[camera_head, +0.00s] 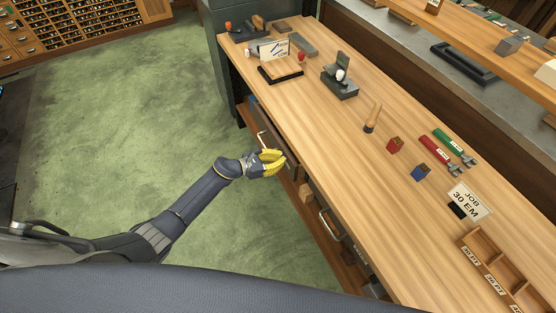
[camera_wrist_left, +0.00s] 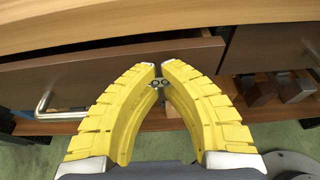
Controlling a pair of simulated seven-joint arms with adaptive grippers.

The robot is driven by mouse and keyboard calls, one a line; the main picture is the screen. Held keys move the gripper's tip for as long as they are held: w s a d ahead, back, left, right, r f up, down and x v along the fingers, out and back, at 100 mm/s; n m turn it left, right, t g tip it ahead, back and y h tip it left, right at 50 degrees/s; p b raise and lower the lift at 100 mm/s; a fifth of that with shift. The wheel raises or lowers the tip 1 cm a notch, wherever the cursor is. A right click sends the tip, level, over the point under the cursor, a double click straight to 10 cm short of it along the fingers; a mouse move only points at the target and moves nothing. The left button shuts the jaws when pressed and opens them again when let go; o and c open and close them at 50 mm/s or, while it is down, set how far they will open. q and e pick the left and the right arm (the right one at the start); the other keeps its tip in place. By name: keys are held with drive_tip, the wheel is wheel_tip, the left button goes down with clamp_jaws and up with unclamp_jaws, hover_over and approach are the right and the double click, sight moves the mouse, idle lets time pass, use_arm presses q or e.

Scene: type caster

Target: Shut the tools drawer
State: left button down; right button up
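In the head view, a wooden drawer (camera_head: 289,168) with a bar handle sits under the bench's left edge, just beyond my left gripper (camera_head: 275,162). In the left wrist view its brown front (camera_wrist_left: 110,80) fills the upper left, with the metal handle (camera_wrist_left: 48,92) at left. A dark gap shows between its top and the bench top. I cannot read any label naming it the tools drawer. My left gripper (camera_wrist_left: 160,66) has its yellow fingertips together at the drawer front's lower right; I cannot tell whether they touch it. My right gripper is not in view.
A second handle (camera_head: 328,224) is on the bench front nearer me. The green floor (camera_head: 140,110) left of the bench is clear.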

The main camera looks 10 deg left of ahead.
use_arm(q)
drive_tip(key=w+d, duration=0.1)
drive_tip(key=d, duration=0.1)
drive_tip(key=w+d, duration=0.2)
drive_tip(key=shift+w+d, duration=0.15)
drive_tip(key=shift+w, duration=0.05)
idle(0.4)
